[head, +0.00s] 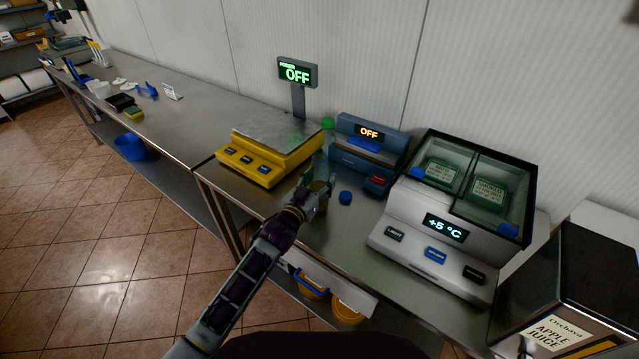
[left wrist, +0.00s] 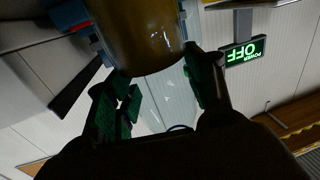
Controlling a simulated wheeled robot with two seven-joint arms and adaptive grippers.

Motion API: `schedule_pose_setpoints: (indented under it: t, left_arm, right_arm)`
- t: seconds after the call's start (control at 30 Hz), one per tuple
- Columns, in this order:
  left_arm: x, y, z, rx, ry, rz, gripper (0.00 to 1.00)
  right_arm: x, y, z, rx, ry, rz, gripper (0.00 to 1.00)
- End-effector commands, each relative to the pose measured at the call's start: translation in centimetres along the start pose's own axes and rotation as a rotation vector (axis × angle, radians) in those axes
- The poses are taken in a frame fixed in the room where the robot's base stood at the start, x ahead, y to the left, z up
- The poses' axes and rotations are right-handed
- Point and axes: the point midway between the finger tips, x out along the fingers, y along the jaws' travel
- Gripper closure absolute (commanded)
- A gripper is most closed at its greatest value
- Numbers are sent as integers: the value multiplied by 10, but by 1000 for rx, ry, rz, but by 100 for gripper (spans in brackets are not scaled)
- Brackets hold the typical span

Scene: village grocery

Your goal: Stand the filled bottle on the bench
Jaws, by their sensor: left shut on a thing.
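My left gripper (head: 318,190) is over the steel bench (head: 318,237), in front of the gap between the yellow scale and the blue machine. It is shut on the filled bottle. In the left wrist view the bottle (left wrist: 142,32) is amber-brown and sits between the green-padded fingers (left wrist: 160,92). In the head view the fingers hide most of it, so I cannot tell whether its base touches the bench. My right gripper is not in view.
A small blue cap (head: 345,198) lies right of the gripper. The yellow scale (head: 262,172), the blue machine (head: 350,161) reading OFF and a white cooled display case (head: 408,214) stand around it. A dark apple juice box (head: 600,270) is at right. Bare bench lies in front.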

Motion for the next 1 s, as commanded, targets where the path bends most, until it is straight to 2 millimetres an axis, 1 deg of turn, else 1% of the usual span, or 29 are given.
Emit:
schedule_pose_setpoints:
  t: [0.1,0.57,0.6,0.77,1.0]
  left_arm:
    - [0,0,8,-1,2,0,64]
    - [0,0,12,-1,3,1,64]
    - [0,0,14,-1,1,0,45]
    - [0,0,13,-1,1,1,25]
    - [0,0,13,0,1,1,25]
  right_arm:
    - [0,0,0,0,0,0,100]
    - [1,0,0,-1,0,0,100]
    - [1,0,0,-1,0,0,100]
    - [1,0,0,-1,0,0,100]
    - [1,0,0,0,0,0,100]
